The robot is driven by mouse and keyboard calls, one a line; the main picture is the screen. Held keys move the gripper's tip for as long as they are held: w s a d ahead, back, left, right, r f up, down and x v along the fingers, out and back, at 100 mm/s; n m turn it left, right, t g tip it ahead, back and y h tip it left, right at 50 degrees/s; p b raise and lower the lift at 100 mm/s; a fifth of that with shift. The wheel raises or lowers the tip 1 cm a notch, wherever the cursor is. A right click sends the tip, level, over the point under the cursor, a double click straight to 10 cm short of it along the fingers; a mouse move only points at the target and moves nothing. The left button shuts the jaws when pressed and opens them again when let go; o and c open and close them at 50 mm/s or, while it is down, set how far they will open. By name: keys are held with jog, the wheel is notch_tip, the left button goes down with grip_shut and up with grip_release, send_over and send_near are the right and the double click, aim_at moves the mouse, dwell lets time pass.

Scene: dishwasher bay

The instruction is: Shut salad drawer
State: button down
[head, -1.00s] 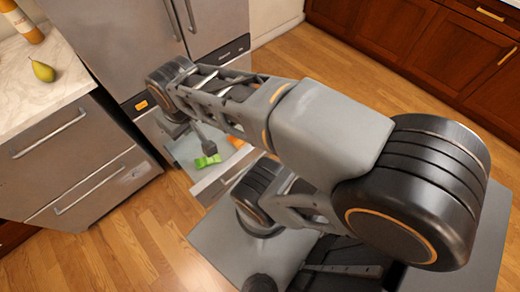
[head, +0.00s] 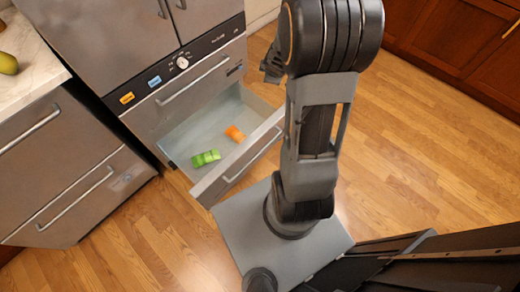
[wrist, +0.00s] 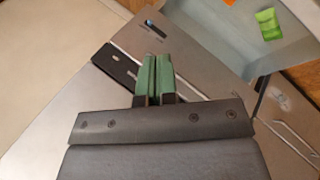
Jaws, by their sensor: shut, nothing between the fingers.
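The salad drawer (head: 252,155) is pulled open below the fridge's control strip. A green piece (head: 206,158) and an orange piece (head: 235,134) lie inside on its pale floor. In the wrist view the open drawer (wrist: 207,30) is at the top right, with the green piece (wrist: 268,24) inside. My gripper (wrist: 155,62) has green fingers that are together and empty. It is in front of grey metal surfaces, to the left of the drawer in that view; contact cannot be told. In the head view my arm hides the gripper's fingertips.
The steel fridge (head: 130,45) stands behind the drawer. A counter (head: 25,60) with a pear (head: 8,64) and closed drawer fronts (head: 65,140) is at the left. Wood floor (head: 440,150) is clear at the right, before brown cabinets (head: 480,50).

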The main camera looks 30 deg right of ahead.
notch_tip(320, 180, down, 22)
jog(key=s+d+r+n+y+b, duration=0.1)
jog(key=s+d+n+y+b, duration=0.15)
jog(key=n+y+b, duration=0.3)
jog(key=n+g+y+b, duration=0.2)
jog(key=n+y+b, duration=0.2)
jog(key=n+b, duration=0.15)
send_near(253, 147)
notch_tip(253, 147, down, 4)
jog(key=s, duration=0.2)
jog(key=w, duration=0.1)
jog(key=w+a, duration=0.1)
jog(key=w+b, duration=0.1)
jog(key=shift+a+f, duration=0.25)
jog(key=shift+a, duration=0.05)
jog(key=shift+w+a, duration=0.2)
jog(key=shift+w, duration=0.35)
